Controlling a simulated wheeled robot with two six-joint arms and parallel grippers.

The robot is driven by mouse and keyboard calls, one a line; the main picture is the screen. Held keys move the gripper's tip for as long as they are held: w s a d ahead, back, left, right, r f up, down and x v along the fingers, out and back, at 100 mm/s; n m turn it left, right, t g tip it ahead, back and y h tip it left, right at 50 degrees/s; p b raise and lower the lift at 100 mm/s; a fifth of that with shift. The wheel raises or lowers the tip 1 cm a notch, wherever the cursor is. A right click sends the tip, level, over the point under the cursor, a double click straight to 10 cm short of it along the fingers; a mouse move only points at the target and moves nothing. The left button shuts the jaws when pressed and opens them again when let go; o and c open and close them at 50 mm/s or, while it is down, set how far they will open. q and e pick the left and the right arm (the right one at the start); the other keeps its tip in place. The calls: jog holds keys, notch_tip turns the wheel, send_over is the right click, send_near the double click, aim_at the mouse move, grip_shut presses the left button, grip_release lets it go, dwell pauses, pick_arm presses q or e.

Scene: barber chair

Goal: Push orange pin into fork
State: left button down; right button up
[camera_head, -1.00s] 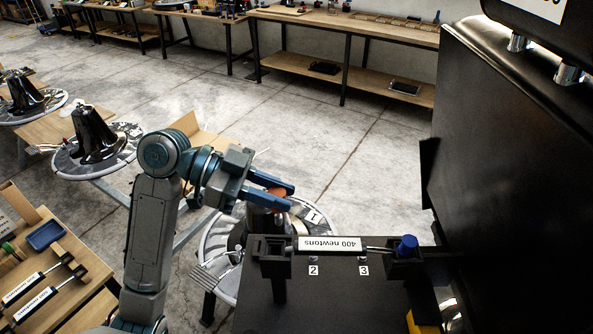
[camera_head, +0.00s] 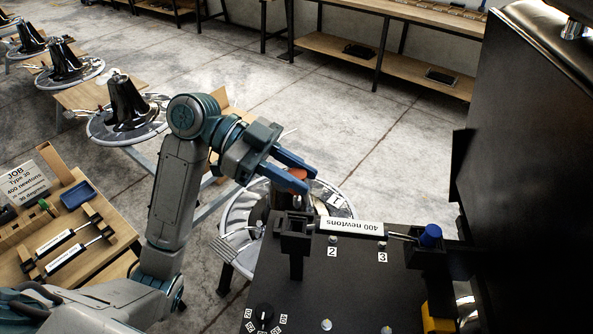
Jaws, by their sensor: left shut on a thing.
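My left gripper (camera_head: 300,179) is shut on the orange pin (camera_head: 296,174), which shows between its blue fingers. The gripper is just above and behind the black fork (camera_head: 295,229) at the left end of the gas strut labelled "400 newtons" (camera_head: 352,226). The pin looks apart from the fork; its lower end is hidden by the fingers. A blue pin (camera_head: 430,236) stands in the black fork at the strut's right end (camera_head: 427,257). My right gripper is not in view.
The black plate (camera_head: 330,275) with labels 1, 2 and 3 lies under the strut. The black chair back (camera_head: 515,150) rises close on the right. A wooden table (camera_head: 110,267) with spare struts and a blue tray (camera_head: 78,195) stands at the left.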

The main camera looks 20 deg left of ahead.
aim_at(297, 196)
pick_arm(q)
jog(key=shift+f+b, duration=1.55)
jog(key=shift+f, duration=0.55)
jog(key=shift+b, duration=0.35)
jog(key=shift+f, duration=0.15)
dwell(0.3)
jog(key=shift+f+b, duration=0.35)
jog(key=shift+b, duration=0.1)
jog(key=shift+f+b, duration=2.25)
jog(key=shift+f, duration=0.25)
jog(key=c, duration=1.1)
grip_release()
jog(key=shift+c, duration=0.2)
